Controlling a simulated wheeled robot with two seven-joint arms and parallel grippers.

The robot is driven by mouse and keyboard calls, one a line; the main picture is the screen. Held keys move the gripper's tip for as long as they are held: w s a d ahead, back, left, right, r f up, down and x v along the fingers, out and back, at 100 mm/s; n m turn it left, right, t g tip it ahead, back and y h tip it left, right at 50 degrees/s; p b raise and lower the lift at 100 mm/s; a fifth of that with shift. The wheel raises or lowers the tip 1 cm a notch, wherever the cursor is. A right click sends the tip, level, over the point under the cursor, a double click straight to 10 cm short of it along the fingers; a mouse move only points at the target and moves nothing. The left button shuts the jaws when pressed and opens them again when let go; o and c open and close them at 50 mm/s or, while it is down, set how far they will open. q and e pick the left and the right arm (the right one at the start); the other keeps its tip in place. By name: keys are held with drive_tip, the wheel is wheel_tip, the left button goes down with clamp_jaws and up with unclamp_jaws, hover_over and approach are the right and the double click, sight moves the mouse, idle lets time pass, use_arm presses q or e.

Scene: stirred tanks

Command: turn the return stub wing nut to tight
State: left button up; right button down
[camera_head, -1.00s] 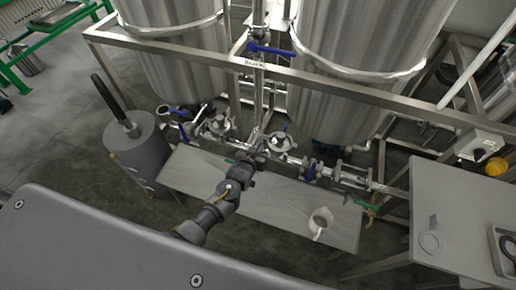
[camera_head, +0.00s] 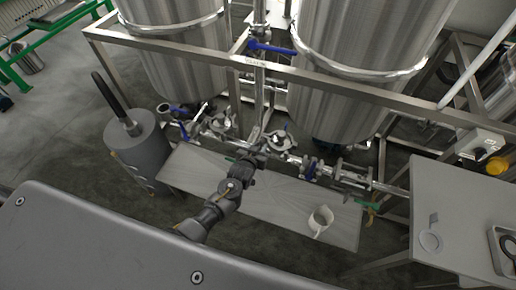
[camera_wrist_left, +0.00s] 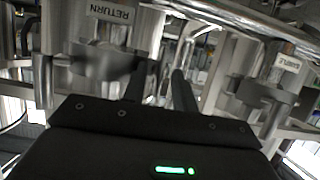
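My left gripper (camera_head: 262,149) reaches from the lower left over the bench to the steel pipework below the tanks; its fingers are too small to read there. In the left wrist view the two dark fingers (camera_wrist_left: 158,88) stand apart with a gap between them and nothing clearly held. A RETURN label (camera_wrist_left: 112,12) sits on a steel fitting at the upper left. A blurred grey winged piece (camera_wrist_left: 92,66), seemingly the return stub wing nut, is below it, beside the left finger; I cannot tell if they touch. My right gripper is not in view.
A similar fitting with a SAMPLE label (camera_wrist_left: 288,63) is to the right. A white mug (camera_head: 321,220) stands on the low bench (camera_head: 285,201). A grey cylinder (camera_head: 138,150) stands left, a side table (camera_head: 455,215) right. The frame's rail (camera_head: 330,86) crosses above the pipes.

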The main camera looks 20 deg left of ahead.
use_arm(q)
drive_tip(key=b+v, duration=0.1)
drive_tip(key=v, duration=0.9)
drive_tip(key=shift+s+r, duration=0.2)
drive_tip(key=shift+s, duration=0.1)
drive_tip(key=s+a+f+m+g+b, duration=0.1)
drive_tip(key=s+f+g, duration=0.1)
drive_tip(key=s+f, duration=0.5)
drive_tip(key=s+a+f+g, duration=0.1)
drive_tip(key=s+f+g, duration=0.15)
drive_tip(key=f, duration=0.75)
drive_tip(key=s+f+m+g+b, duration=0.1)
drive_tip(key=s+f, duration=0.4)
drive_tip(key=f, duration=0.4)
drive_tip(key=s+a+f+g+b, duration=0.1)
drive_tip(key=s+a+f+g, duration=0.1)
drive_tip(key=s+f, duration=0.3)
drive_tip(key=s+a+f+g+b, duration=0.1)
drive_tip(key=s+f, duration=0.5)
drive_tip(key=s, duration=0.8)
drive_tip(key=s+a+f+g+y+b, duration=0.1)
drive_tip(key=s+a+f+g, duration=0.3)
drive_tip(key=s, duration=0.6)
drive_tip(key=shift+a+f, duration=0.8)
drive_tip(key=shift+f, duration=0.1)
